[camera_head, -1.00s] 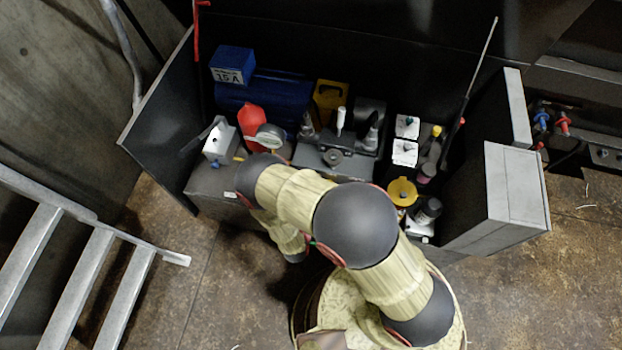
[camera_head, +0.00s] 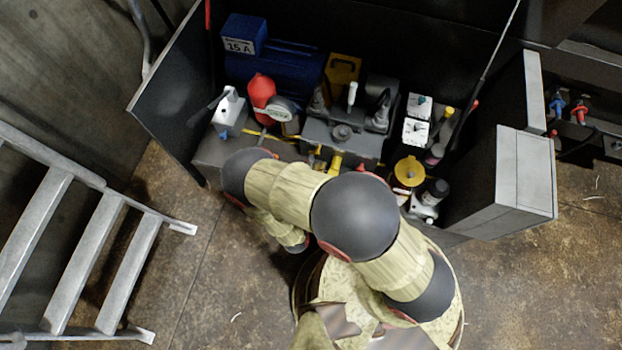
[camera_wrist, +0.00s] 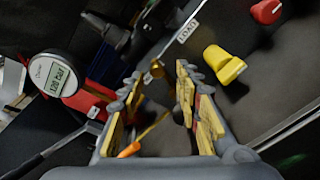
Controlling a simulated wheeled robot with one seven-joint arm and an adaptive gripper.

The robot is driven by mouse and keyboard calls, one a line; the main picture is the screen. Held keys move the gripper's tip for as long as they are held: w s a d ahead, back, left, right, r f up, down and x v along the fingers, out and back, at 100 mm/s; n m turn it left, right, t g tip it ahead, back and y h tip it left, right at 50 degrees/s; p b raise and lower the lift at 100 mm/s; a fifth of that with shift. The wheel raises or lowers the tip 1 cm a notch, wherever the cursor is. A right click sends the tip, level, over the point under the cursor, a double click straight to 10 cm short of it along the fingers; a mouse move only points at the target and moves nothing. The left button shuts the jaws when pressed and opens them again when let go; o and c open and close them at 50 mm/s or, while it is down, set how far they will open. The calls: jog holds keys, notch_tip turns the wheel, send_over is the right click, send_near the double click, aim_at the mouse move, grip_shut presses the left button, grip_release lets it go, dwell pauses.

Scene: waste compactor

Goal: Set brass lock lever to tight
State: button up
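In the wrist view, a small brass-coloured piece (camera_wrist: 157,69) shows between my fingertips, with a thin rod running up from it past a white tag (camera_wrist: 187,31). It looks like the brass lock lever; its exact setting cannot be told. My gripper (camera_wrist: 161,78) has its two fingers apart, one on each side of the brass piece. No contact is clear. An orange-tipped thin rod (camera_wrist: 130,150) shows lower between the fingers. In the head view my arm hides the gripper, and I cannot make out the lever with certainty.
A yellow knob (camera_wrist: 222,65) and a red knob (camera_wrist: 266,11) stand right of my fingers. A round gauge (camera_wrist: 54,76) with a digital display is at the left.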

jog(key=f+v, duration=0.1)
jog(key=v, duration=0.5)
jog(key=shift+r, duration=0.5)
jog(key=shift+s, duration=0.1)
